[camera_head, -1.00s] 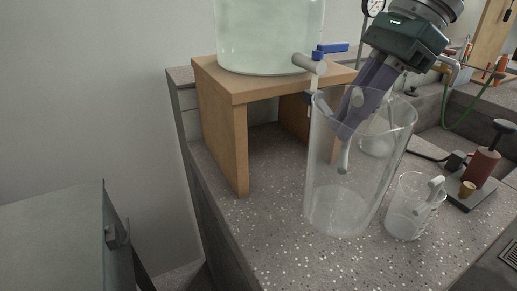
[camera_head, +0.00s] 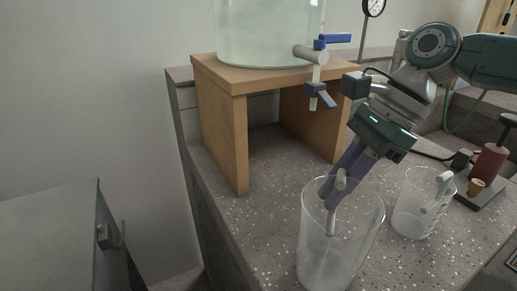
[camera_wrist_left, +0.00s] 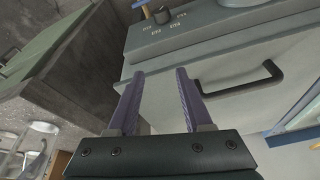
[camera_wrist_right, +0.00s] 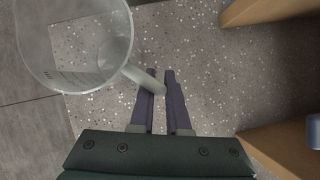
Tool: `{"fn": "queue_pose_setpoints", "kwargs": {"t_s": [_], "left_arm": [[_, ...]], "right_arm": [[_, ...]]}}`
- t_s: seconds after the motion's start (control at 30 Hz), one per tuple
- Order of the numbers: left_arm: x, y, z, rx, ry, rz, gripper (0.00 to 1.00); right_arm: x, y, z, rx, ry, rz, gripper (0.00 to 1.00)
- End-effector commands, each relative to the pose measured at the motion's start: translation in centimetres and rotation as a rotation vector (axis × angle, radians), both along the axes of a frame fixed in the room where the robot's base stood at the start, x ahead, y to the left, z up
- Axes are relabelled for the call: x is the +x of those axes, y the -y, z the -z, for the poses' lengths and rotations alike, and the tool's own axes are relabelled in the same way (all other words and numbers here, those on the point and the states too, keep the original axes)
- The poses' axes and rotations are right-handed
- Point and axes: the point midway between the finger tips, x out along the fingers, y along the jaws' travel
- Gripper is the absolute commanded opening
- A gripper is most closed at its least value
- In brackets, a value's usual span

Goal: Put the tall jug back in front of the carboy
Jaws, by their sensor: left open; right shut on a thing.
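The tall jug (camera_head: 340,245), clear and upright, is at the lower middle of the head view, its base near the bottom edge. My right gripper (camera_head: 338,190) is shut on its handle; the right wrist view shows the handle (camera_wrist_right: 143,78) between the fingers and the jug (camera_wrist_right: 100,25) at upper left. Whether its base touches the bench is unclear. The carboy (camera_head: 268,35), large with pale liquid, stands on a wooden stand (camera_head: 237,140) behind and left of the jug. My left gripper (camera_wrist_left: 158,85) is open and empty before a grey drawer front, outside the head view.
The carboy's tap (camera_head: 318,62) with blue levers juts out over the stand's front. A smaller jug (camera_head: 415,205) stands right of the tall jug. A red-brown cylinder on a dark base (camera_head: 487,170) is farther right. The speckled bench (camera_head: 262,215) before the stand is clear.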

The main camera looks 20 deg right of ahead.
Motion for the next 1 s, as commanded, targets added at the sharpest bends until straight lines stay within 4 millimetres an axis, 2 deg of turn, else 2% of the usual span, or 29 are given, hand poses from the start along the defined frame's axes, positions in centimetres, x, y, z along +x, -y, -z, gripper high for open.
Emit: {"fn": "queue_pose_setpoints", "kwargs": {"t_s": [0.07, 0.1, 0.37, 0.67, 0.77, 1.0], "left_arm": [[0.0, 0.0, 0.0, 0.001, 0.000, 0.001, 0.50], [0.0, 0.0, 0.0, 0.001, 0.000, 0.001, 0.50], [0.0, 0.0, 0.0, 0.001, -0.001, 0.001, 0.50], [0.0, 0.0, 0.0, -0.003, 0.000, -0.002, 0.50], [0.0, 0.1, -0.4, -0.005, -0.001, -0.004, 0.50], [0.0, 0.2, -1.7, -0.009, -0.001, -0.006, 0.50]], "right_arm": [[0.0, 0.0, 0.0, 0.000, 0.000, 0.000, 0.00], [0.0, 0.0, 0.1, 0.000, 0.000, 0.000, 0.15], [0.0, 0.0, 0.1, 0.000, 0.000, 0.000, 0.44], [0.0, 0.1, -0.2, 0.000, 0.001, 0.000, 0.44], [0.0, 0.6, -1.3, -0.001, 0.002, 0.001, 0.44], [-0.6, 3.0, -6.0, -0.002, 0.005, 0.001, 0.44]]}}
